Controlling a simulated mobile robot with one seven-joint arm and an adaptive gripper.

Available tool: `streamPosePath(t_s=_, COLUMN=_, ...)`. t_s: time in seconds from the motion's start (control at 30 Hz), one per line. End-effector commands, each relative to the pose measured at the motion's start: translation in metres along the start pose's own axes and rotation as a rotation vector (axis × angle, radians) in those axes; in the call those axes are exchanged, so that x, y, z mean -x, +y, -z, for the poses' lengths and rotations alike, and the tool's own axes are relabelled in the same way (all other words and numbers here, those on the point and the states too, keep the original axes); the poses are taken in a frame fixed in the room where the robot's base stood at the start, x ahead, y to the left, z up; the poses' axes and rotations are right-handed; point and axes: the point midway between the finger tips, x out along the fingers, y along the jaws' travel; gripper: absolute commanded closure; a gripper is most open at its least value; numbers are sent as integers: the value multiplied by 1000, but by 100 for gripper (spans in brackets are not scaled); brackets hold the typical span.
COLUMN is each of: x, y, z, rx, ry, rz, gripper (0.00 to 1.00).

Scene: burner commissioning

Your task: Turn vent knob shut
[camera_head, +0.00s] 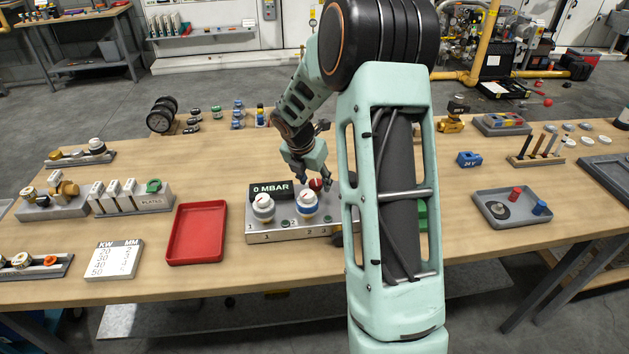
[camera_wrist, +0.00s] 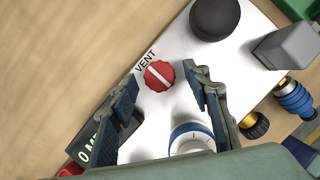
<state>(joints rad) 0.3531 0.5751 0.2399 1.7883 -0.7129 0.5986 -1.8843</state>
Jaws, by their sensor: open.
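The vent knob (camera_wrist: 158,75) is a red, ridged dial with a white line across it, beside the printed word VENT on the light top of the test block. In the wrist view the line slants from upper left to lower right. In the head view the knob (camera_head: 316,184) is a small red spot at the block's back, close to my gripper. My gripper (camera_head: 308,174) points down over the block, fingers apart and empty. In the wrist view the fingertips appear on either side of the knob, apart from it. Their height above it is hard to tell.
A black round knob (camera_wrist: 215,18) and a grey block (camera_wrist: 285,47) stand near the vent knob. A red tray (camera_head: 197,232) lies left, with bare table around it.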

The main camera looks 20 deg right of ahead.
Motion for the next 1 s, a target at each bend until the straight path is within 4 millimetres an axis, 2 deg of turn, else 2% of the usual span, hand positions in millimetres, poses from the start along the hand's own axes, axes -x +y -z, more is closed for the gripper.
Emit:
streamPosePath(t_s=0.27, x=-1, y=0, z=0, rx=0, ry=-1, rz=0, gripper=56)
streamPosePath(t_s=0.63, x=-1, y=0, z=0, rx=0, ry=-1, rz=0, gripper=96)
streamPosePath(t_s=1.0, x=-1, y=2, z=0, rx=-56, ry=0, rz=23, gripper=98)
